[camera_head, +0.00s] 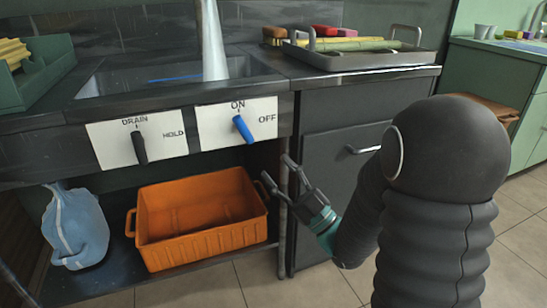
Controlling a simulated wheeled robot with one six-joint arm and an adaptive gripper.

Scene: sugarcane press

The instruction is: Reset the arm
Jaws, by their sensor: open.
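My gripper (279,179) is open and empty, with its two fingers pointing up and to the left. It is in front of the counter, just right of an orange crate (205,247) and below the control panels. My black ribbed arm reaches in from the right and covers part of the grey cabinet front. The blue lever (242,129) is on the ON/OFF panel, tilted with its upper end toward ON. The black lever (139,148) hangs down on the DRAIN/HOLD panel. My gripper is apart from both levers.
A blue bag (76,228) sits left of the crate on the lower shelf. A sink (180,76) with running water is above the panels. A metal tray (395,58) with cane stalks stands on the counter. A cabinet handle (363,149) sticks out near my arm. Open tiled floor lies in front.

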